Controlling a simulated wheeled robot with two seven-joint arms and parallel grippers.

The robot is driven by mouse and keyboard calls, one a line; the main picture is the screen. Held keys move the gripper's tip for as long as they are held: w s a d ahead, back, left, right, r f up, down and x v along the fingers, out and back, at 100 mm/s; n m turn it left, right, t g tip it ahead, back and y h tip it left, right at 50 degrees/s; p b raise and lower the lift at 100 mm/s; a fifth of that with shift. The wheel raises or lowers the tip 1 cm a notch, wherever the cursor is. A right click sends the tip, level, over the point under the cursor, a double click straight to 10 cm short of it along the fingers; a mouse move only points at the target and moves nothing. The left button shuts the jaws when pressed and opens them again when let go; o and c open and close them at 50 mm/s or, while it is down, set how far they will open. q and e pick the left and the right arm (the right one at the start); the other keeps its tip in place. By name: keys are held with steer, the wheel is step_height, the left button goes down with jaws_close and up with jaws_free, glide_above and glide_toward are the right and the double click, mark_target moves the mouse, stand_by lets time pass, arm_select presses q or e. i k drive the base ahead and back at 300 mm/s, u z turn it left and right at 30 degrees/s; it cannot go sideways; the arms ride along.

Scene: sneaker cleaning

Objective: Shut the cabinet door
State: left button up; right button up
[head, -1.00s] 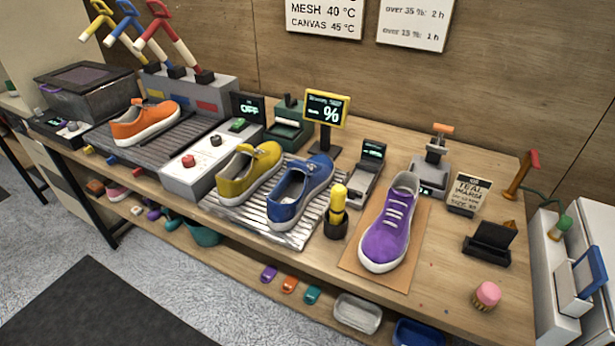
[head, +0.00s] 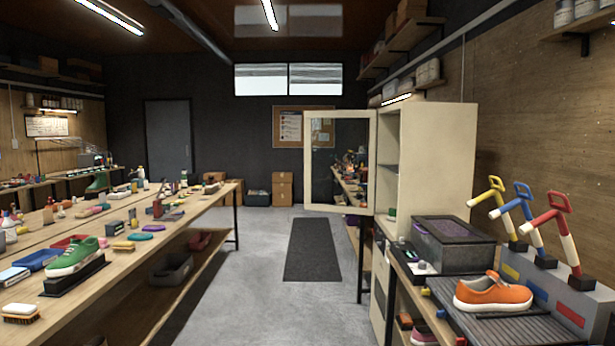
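The cabinet (head: 437,160) is tall and cream-coloured and stands on the right, beyond the near workbench. Its door (head: 310,165) has a pale frame around a dark, mirror-like pane. The door stands open, swung out to the left of the cabinet over the aisle. Part of the inside shows as a narrow strip with a shelf (head: 388,165). The cabinet's lower part is partly hidden by the workbench and a dark lidded box (head: 452,245). Neither of my grippers is in view.
A long table (head: 130,265) with shoes and brushes runs along the left. The right workbench holds an orange sneaker (head: 492,293) and coloured levers (head: 560,235). The aisle between has clear grey floor and a dark mat (head: 313,250). Cardboard boxes (head: 282,188) stand at the back.

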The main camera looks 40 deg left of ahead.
mark_target(309, 115)
steer(key=u, duration=1.85)
steer(key=i, duration=8.9)
steer(key=z, duration=4.2)
